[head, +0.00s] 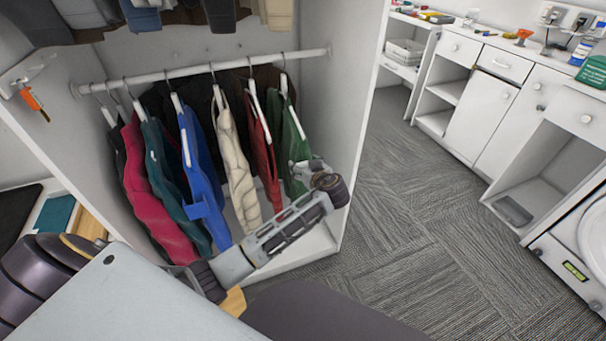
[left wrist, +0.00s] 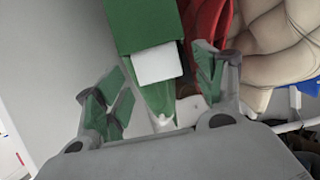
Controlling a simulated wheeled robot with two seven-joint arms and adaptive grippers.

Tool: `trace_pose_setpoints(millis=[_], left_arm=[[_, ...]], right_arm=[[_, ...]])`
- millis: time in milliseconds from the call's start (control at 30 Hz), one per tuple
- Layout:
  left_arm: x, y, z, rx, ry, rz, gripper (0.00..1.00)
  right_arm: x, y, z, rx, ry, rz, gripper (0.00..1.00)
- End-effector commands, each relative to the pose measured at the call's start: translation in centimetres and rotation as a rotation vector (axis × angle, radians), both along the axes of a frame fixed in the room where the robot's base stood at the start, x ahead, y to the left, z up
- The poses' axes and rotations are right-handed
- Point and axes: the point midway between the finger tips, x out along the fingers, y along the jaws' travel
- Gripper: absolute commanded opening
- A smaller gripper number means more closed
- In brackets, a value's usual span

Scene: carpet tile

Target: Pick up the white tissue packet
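The white tissue packet (left wrist: 158,64) shows in the left wrist view as a plain white block. It sits at the edge of a boxy, pocket-like green piece (left wrist: 138,25) on the green garment (head: 294,148). My left gripper (head: 300,172) reaches to the green garment at the right end of the rail. In the left wrist view my left gripper (left wrist: 162,80) is open, its fingers on either side of the packet's line and apart from it. My right gripper is not in view.
Several garments hang on the white rail (head: 205,70), including a red garment (head: 263,150) beside the green one. The wardrobe's right wall (head: 335,120) is close to my gripper. White cabinets (head: 485,110) stand at the right, with free carpet (head: 410,200) between.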

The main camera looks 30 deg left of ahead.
Motion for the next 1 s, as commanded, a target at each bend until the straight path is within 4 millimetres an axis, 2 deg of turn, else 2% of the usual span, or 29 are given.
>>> trace_pose_setpoints(millis=[33,300,733,1000], left_arm=[[0.0,0.0,0.0,0.0,0.0,0.0,0.63],[0.0,0.0,0.0,0.0,0.0,0.0,0.3],[0.0,0.0,0.5,-0.001,-0.001,0.0,0.3],[0.0,0.0,3.1,-0.002,-0.002,0.0,0.3]], right_arm=[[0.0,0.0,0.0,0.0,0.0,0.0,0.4],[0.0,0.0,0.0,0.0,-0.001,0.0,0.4],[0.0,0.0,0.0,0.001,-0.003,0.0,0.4],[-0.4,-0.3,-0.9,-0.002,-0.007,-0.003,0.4]])
